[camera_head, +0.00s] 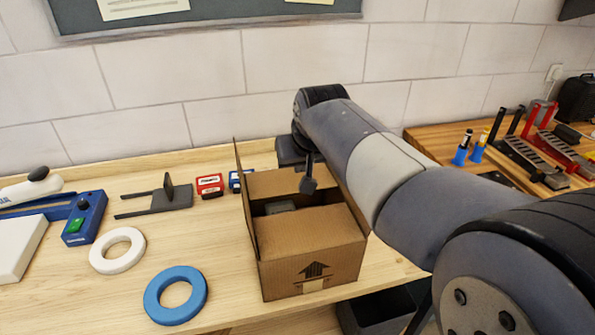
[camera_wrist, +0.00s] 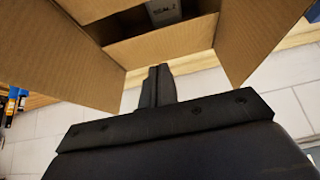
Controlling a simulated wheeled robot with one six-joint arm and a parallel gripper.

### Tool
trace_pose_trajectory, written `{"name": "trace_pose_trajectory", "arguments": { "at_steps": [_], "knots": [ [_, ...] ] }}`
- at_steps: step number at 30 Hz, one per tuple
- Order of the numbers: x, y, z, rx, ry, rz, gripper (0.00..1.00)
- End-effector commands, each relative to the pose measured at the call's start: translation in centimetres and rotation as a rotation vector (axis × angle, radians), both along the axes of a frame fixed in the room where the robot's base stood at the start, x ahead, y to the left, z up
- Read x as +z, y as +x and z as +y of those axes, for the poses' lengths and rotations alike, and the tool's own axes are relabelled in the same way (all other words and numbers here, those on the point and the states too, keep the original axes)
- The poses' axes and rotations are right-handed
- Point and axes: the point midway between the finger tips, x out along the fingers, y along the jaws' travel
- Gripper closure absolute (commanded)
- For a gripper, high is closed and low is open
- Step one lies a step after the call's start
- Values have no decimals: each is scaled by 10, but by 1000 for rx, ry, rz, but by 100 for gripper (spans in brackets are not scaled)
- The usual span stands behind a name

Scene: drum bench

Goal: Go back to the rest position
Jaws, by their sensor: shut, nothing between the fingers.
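My gripper (camera_head: 308,184) is shut and empty, with its dark fingers pointing down over the open cardboard box (camera_head: 325,265). In the wrist view the closed fingers (camera_wrist: 157,78) stand in front of the box (camera_wrist: 110,60), whose flaps are spread. A grey item (camera_head: 280,207) lies inside the box; in the wrist view it (camera_wrist: 165,10) shows printed lettering too small to read surely. My arm reaches in from the right and hides part of the bench behind the box.
The wooden bench (camera_head: 225,290) also holds a blue ring (camera_head: 154,308), a white ring (camera_head: 95,255), a dark bracket (camera_head: 160,201), a red box (camera_head: 209,186) and a blue box with a green button (camera_head: 85,220). A tool rack (camera_head: 540,160) stands right. A tiled wall closes the back.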

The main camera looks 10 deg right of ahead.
Motion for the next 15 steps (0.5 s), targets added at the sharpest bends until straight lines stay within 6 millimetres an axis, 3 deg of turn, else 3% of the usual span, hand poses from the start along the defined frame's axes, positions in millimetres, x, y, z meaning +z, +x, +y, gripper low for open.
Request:
{"name": "trace_pose_trajectory", "arguments": {
  "at_steps": [6, 15],
  "knots": [
    [23, -21, 0, 0, 0, -3, 100],
    [30, -27, 0, 0, 0, 0, 100]
  ]
}}
